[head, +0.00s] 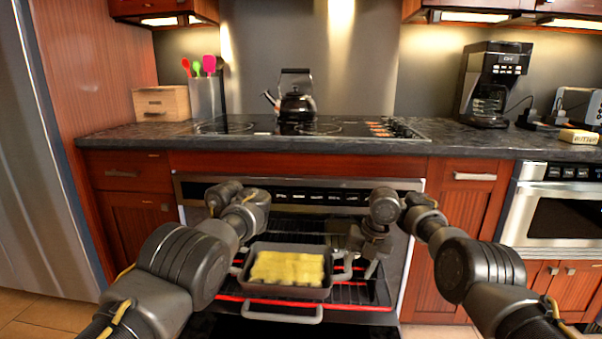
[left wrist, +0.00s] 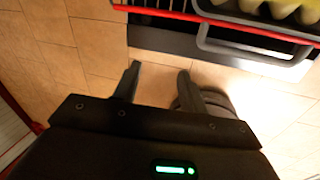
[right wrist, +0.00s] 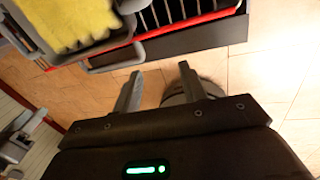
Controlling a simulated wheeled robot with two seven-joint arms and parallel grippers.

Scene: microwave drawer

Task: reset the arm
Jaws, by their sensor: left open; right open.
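My right gripper (head: 371,268) hangs beside the right handle of a dark baking dish (head: 262,291) in the head view. Its two fingers stand apart and empty in the right wrist view (right wrist: 160,70), over floor tiles. My left gripper shows in the left wrist view (left wrist: 159,70), open and empty with tiles between its fingers. In the head view it is mostly hidden by my left arm. The dish, holding yellow food (head: 287,267), sits on the pulled-out oven rack (head: 345,299). Neither gripper holds the dish.
The oven (head: 400,190) is open, its rack with red edge reaching out between my arms. A dark countertop (head: 130,137) with kettle (head: 296,105) and coffee maker (head: 492,84) runs behind. A fridge (head: 40,180) stands at left. Bare floor shows below both grippers.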

